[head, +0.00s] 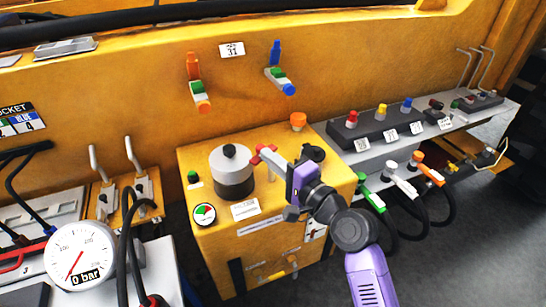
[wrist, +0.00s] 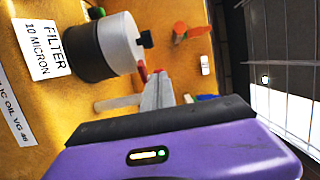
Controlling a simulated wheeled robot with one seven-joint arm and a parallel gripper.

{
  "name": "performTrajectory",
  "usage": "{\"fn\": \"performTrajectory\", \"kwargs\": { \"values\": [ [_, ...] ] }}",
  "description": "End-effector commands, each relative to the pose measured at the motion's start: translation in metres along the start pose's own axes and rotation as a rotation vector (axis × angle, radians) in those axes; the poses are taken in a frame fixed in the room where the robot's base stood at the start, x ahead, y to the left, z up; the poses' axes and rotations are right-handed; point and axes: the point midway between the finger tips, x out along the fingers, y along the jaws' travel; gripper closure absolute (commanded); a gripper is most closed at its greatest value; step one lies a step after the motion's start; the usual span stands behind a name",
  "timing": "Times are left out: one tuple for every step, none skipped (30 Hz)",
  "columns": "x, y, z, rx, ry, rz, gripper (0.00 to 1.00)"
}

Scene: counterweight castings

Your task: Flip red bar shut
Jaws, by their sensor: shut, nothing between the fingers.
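An upright orange-red bar (head: 192,66) stands on the yellow wall, above a green and white fitting with an orange end (head: 203,106). My gripper (head: 266,153) is shut and empty, above the yellow cabinet, to the right of the filter and below the wall fittings. In the wrist view my closed fingers (wrist: 158,88) reach past the filter's side. My gripper is apart from the orange-red bar.
The grey-topped filter (head: 232,172) stands close to my gripper on the cabinet (head: 205,255). A blue-handled fitting (head: 275,53) is on the wall, with an orange cap (head: 298,120) below. A knob panel (head: 375,130) and hoses are at right. A gauge (head: 80,256) is at left.

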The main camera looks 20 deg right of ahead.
Motion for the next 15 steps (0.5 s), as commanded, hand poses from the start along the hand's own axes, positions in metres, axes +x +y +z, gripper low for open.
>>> {"fn": "performTrajectory", "kwargs": {
  "values": [
    [0.001,0.0,0.001,0.0,-0.001,0.0,1.0],
    [0.001,0.0,0.001,0.0,-0.001,0.0,1.0],
    [0.002,-0.001,0.002,0.0,-0.002,0.0,1.0],
    [0.002,-0.001,0.003,0.0,-0.002,0.0,1.0],
    [0.003,-0.001,0.003,0.0,-0.002,0.0,1.0],
    [0.003,-0.001,0.004,-0.001,-0.002,0.0,1.0],
    [0.004,-0.001,0.005,-0.001,-0.002,0.0,1.0],
    [0.005,-0.002,0.006,-0.001,-0.003,0.0,1.0],
    [0.006,-0.002,0.007,-0.001,-0.003,-0.001,1.0],
    [0.007,-0.002,0.008,-0.001,-0.003,-0.001,1.0],
    [0.008,-0.002,0.008,-0.001,-0.003,0.0,1.0],
    [0.009,-0.002,0.009,0.0,-0.003,0.0,1.0],
    [0.01,-0.002,0.01,0.0,-0.003,0.0,1.0],
    [0.011,-0.002,0.011,0.0,-0.003,0.0,1.0],
    [0.013,-0.002,0.012,0.0,-0.003,0.0,1.0]
  ]
}}
